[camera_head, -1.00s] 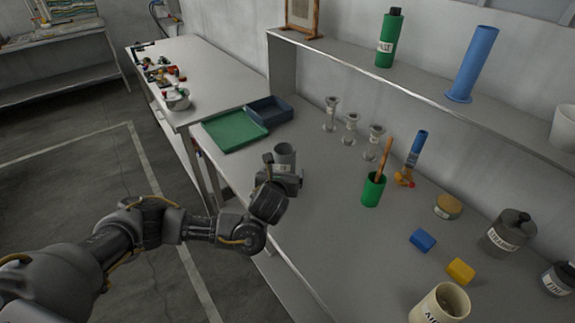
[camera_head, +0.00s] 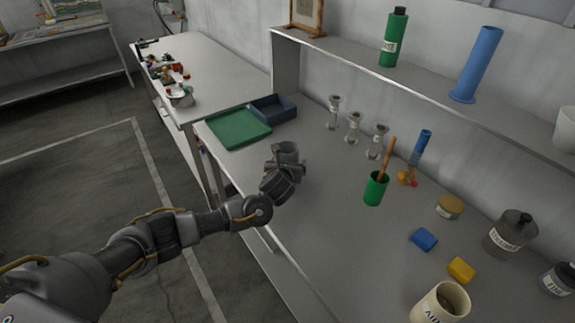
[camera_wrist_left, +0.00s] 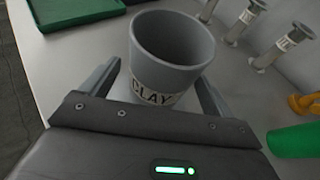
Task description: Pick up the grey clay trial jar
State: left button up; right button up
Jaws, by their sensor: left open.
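The grey clay trial jar (camera_wrist_left: 168,62) stands upright on the bench, its label reading CLAY, in the left wrist view. In the head view the jar (camera_head: 287,148) shows only at its top, its lower part hidden by my gripper. My left gripper (camera_head: 286,164) is open at the jar. In the left wrist view the fingers of the left gripper (camera_wrist_left: 160,88) lie on either side of the jar's lower part, with gaps visible. My right gripper is not in view.
A green tray (camera_head: 238,129) and a dark blue tray (camera_head: 273,109) lie behind the jar. A green cup (camera_head: 375,189) holds a wooden stick. The bench (camera_head: 320,220) in front of it is clear.

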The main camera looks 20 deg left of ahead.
pick_arm(q)
jog(key=shift+x, duration=1.05)
jog(key=c, duration=1.1)
jog(key=shift+r, duration=0.2)
